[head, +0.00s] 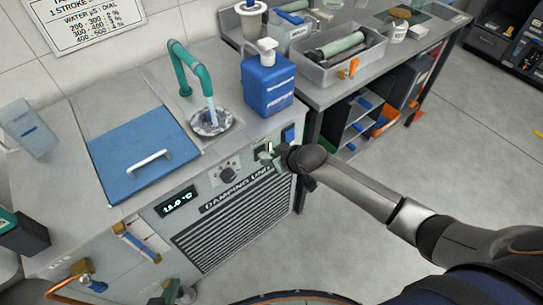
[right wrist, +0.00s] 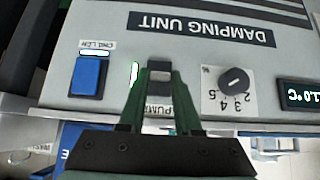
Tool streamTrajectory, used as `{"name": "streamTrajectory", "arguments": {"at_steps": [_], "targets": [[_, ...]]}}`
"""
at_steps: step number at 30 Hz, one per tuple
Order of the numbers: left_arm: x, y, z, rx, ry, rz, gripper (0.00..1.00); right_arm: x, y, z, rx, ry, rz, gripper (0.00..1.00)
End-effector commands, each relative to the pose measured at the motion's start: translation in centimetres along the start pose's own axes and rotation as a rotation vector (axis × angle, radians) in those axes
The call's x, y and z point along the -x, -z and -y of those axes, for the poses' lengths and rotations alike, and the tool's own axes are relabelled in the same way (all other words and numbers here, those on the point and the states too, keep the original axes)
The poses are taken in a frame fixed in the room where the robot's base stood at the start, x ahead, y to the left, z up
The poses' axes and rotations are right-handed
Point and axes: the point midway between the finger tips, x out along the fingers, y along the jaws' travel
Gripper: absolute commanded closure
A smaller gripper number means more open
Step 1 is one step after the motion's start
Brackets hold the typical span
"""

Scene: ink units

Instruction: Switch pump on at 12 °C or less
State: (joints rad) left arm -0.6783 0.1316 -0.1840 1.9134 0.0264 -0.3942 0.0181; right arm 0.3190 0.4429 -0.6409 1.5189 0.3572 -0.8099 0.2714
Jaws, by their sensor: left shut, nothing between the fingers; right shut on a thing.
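The damping unit's front panel carries a pump switch (right wrist: 160,88), a dark rocker with a pale part. My right gripper (right wrist: 160,72) is shut on it, its green fingers at either side; in the head view the gripper (head: 272,155) hides most of the switch. A narrow green lamp (right wrist: 134,73) glows beside the fingers. The temperature display (right wrist: 298,94) is cut off in the wrist view; in the head view the display (head: 176,202) shows small digits, perhaps 11.0 or 13.0 °C. My left gripper (head: 9,221) is shut and empty at the left edge, partly out of view.
A blue chiller switch (right wrist: 89,77) and a dial (right wrist: 234,80) flank the pump switch. On top are a blue lid (head: 130,145), a green tap (head: 184,68) running into a drain (head: 211,122), and a blue bottle (head: 267,85). Open floor lies right of the unit.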

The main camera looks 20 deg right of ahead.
Motion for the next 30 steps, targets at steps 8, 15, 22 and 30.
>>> {"name": "streamTrajectory", "arguments": {"at_steps": [8,15,22,30], "targets": [[2.3,2.5,-0.2,0.0,0.0,-0.002,1.0,0.4,0.8,0.1,-0.002,0.001,0.101,1.0],[2.2,2.5,-0.2,0.0,0.0,-0.002,1.0,0.2,0.6,0.0,0.0,0.0,0.114,1.0],[2.2,2.5,-0.2,0.0,0.0,-0.001,1.0,0.2,0.6,0.0,0.0,0.0,0.113,0.56],[2.2,2.5,-0.2,0.0,0.0,-0.001,1.0,0.2,0.6,0.0,0.0,0.0,0.112,0.38]]}}
